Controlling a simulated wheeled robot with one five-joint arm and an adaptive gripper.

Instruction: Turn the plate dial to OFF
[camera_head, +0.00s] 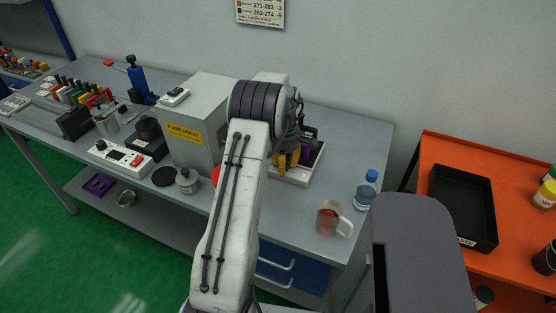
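A white control box (121,158) with a small dark display and a red button lies at the front of the grey bench. Behind it stands a black plate-like unit (150,142) with a dark round top. I cannot make out the plate dial or its OFF mark at this size. My gripper (299,128) is at the far end of my arm, right of the grey fume hood and well right of the control box. My arm hides most of it, and its fingers cannot be made out.
The grey fume hood (195,120) stands between the control box and my arm. A white tray (298,173) with yellow and purple parts, a mug (328,219) and a blue-capped bottle (366,192) stand right. An orange table (440,150) holds a black tray (463,245).

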